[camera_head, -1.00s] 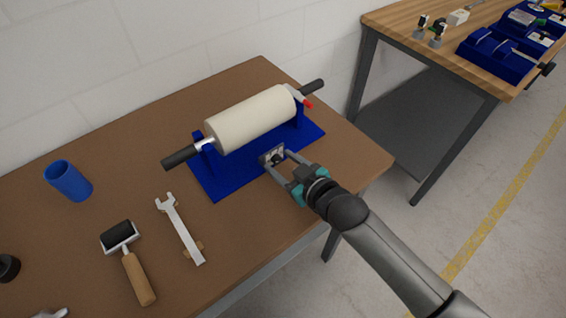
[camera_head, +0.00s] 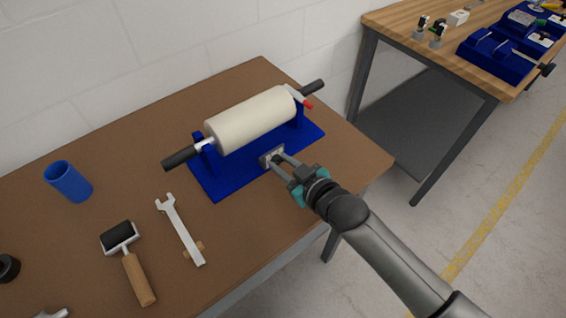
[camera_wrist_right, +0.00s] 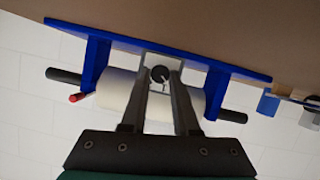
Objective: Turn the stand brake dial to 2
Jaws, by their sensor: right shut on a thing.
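The blue stand (camera_head: 226,181) sits on the brown table and holds a cream roll (camera_head: 250,118) on a shaft with black ends. The brake dial (camera_wrist_right: 160,74) is a small dark knob on a pale plate at the stand's front edge; the plate (camera_head: 271,157) also shows in the head view. My right gripper (camera_head: 281,163) reaches in from the lower right and is shut on the dial. In the wrist view its fingers (camera_wrist_right: 160,84) lie on both sides of the dial. The dial's number marks are too small to read. My left gripper is not in view.
A red-tipped lever (camera_head: 307,103) is at the roll's right end. A wrench (camera_head: 180,229), a hand roller (camera_head: 130,262) and a blue cup (camera_head: 68,181) lie or stand to the left. A wooden bench (camera_head: 400,38) stands at the upper right.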

